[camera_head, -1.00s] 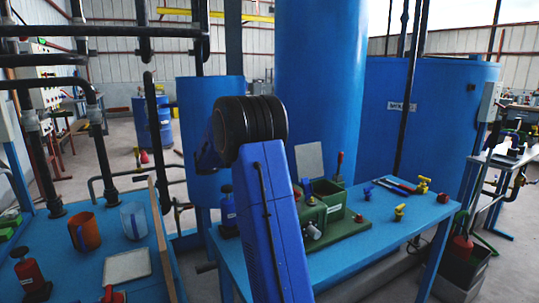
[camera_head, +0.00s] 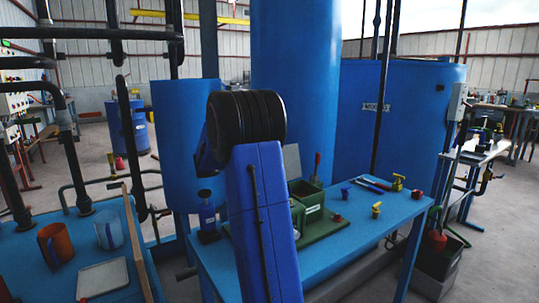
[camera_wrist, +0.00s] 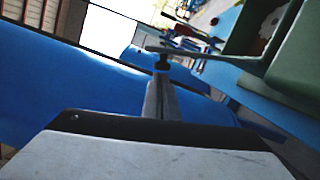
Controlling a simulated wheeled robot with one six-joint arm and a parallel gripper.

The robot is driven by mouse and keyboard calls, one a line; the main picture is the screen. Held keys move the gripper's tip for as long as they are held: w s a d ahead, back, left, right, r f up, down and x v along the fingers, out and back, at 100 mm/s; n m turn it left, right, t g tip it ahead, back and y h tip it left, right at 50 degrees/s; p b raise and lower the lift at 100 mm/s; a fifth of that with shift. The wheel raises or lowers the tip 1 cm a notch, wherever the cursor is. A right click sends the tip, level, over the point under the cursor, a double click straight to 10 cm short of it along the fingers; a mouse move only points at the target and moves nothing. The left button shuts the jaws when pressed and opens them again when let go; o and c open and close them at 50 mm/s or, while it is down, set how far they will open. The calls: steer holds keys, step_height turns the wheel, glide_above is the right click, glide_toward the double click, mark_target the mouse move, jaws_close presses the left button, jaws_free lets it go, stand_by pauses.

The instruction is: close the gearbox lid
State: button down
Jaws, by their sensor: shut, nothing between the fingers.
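The gearbox is a green open-topped box (camera_head: 310,200) on a green base (camera_head: 322,226), on the blue table. Its lid (camera_head: 291,160) stands raised as a pale grey panel behind the box, partly hidden by my arm. In the wrist view, the box (camera_wrist: 285,75) is at upper right and the lid (camera_wrist: 215,56) is a thin edge-on bar reaching left from it. A dark knob (camera_wrist: 161,61) sits on the lid's near face. My gripper (camera_wrist: 161,82) is shut and empty, its tips close to this knob; I cannot tell if they touch. My arm hides the gripper in the head view.
The blue table (camera_head: 350,250) also carries a blue bottle (camera_head: 207,212), yellow valves (camera_head: 397,182) and tools. A large blue tank (camera_head: 293,90) stands behind. A second table (camera_head: 40,285) with orange mug (camera_head: 55,245) is at left. The floor at right is partly clear.

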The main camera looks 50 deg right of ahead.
mark_target(285, 152)
steer(key=shift+r, duration=0.1)
steer(key=s+a+r+m, duration=0.1)
steer(key=s+m, duration=0.4)
steer(key=s+a+r+m+t+y, duration=0.1)
steer(key=s+m, duration=0.2)
steer(key=shift+a+r, duration=0.3)
steer(key=shift+r, duration=0.05)
steer(key=s+a+f+m+t, duration=0.2)
steer(key=s+f+m, duration=0.3)
steer(key=s+m, duration=0.3)
steer(key=shift+s+a+m+y, duration=0.3)
steer(key=shift+s+a, duration=0.1)
steer(key=shift+s, duration=0.05)
stand_by(0.6)
